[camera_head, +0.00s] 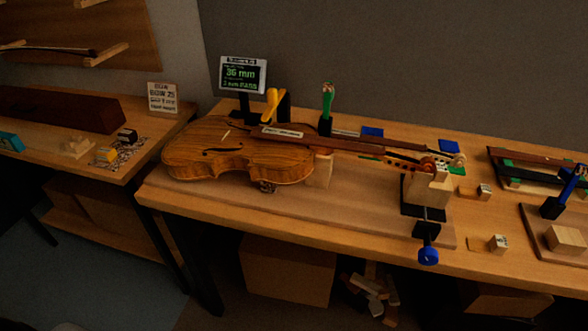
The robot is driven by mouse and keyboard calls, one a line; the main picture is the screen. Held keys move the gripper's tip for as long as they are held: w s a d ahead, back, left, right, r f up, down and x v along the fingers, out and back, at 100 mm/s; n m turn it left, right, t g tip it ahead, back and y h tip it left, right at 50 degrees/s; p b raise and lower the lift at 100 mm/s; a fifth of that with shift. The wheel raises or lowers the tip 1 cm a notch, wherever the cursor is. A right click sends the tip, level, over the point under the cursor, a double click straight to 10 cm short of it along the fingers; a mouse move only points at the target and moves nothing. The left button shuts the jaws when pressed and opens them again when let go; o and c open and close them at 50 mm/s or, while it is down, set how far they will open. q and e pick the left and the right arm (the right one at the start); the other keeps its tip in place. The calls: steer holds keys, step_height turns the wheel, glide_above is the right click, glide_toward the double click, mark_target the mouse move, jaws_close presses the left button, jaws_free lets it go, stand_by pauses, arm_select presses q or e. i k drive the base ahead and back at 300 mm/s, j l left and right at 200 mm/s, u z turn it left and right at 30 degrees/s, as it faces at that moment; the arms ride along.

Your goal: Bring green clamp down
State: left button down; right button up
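A green clamp handle (328,97) stands upright in a dark holder just behind the violin neck. Its lower part is hidden behind the neck. The violin (240,155) lies on a wooden board on the bench, its neck pointing right and resting on wooden blocks. A yellow clamp handle (271,103) is raised and tilted to the left of the green one, behind the violin body. Neither of my grippers shows in this view.
A display (242,75) reading 36 mm stands behind the violin. A blue-handled clamp (571,183) stands at the right. A side table (120,172) with a sign is at the left.

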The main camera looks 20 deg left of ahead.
mark_target(328, 87)
steer(key=i+j+z, duration=0.15)
steer(key=j+z, duration=0.15)
steer(key=z, duration=0.2)
steer(key=i+j+z, duration=0.1)
steer(key=j+z, duration=0.35)
steer(key=l, duration=0.15)
